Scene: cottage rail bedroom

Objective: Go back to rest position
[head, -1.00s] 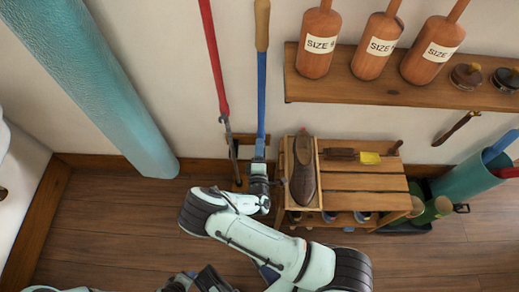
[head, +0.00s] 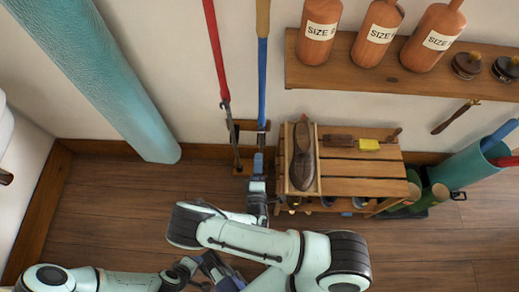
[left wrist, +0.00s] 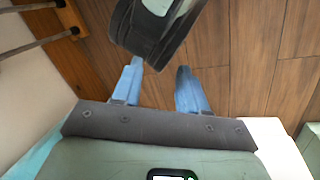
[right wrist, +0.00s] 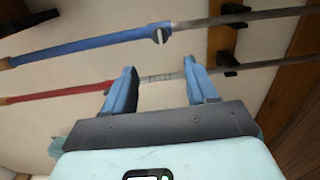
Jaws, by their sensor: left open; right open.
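My right gripper (head: 258,160) is in front of the wall, just below the blue-handled tool (head: 262,90). In the right wrist view its two blue fingers (right wrist: 160,70) are apart with nothing between them. The blue tool (right wrist: 110,40) and the red-handled tool (right wrist: 60,93) lie beyond the fingertips there. My left gripper (head: 218,270) is low in the head view, partly hidden by my right arm. In the left wrist view its fingers (left wrist: 160,75) are spread and empty, above the wood floor, with part of my right arm close ahead.
A slatted bench (head: 360,167) stands right of my right gripper, with a brown shoe (head: 303,160) in a wooden tray and a yellow-ended brush (head: 352,142). A shelf (head: 340,78) with several bottle-shaped wooden objects is above. A teal roll (head: 110,85) leans left.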

